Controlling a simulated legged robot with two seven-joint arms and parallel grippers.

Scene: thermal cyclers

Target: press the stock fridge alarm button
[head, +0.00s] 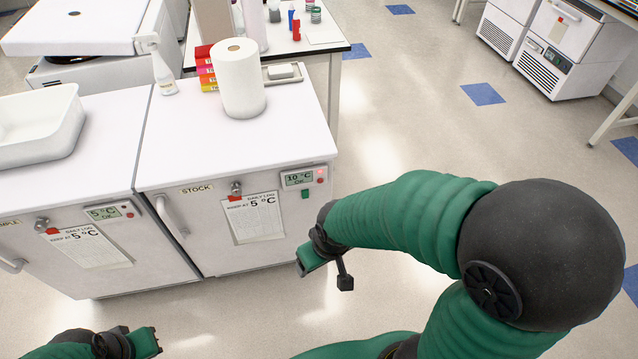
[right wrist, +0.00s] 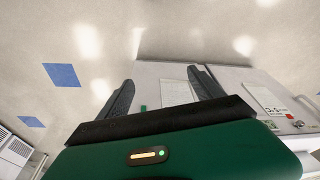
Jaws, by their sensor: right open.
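The stock fridge (head: 205,225) has a white front with a "STOCK" label, a handle and a log sheet reading 5 °C. Its display panel (head: 298,179) reads 10 °C, with small red spots at its right end; I cannot tell which is the alarm button. A small green piece (head: 305,194) sits just below the panel. My right gripper (head: 306,264) is below and in front of the panel, apart from the fridge. In the right wrist view its fingers (right wrist: 162,86) are spread and empty, with the fridge front beyond. My left gripper (head: 148,342) is at the bottom left, its jaws unclear.
The sample fridge (head: 85,225) stands to the left, its display (head: 108,212) reading 5 °C. A paper roll (head: 238,80) and coloured boxes (head: 206,68) stand on the stock fridge. A white tray (head: 38,130) is at left.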

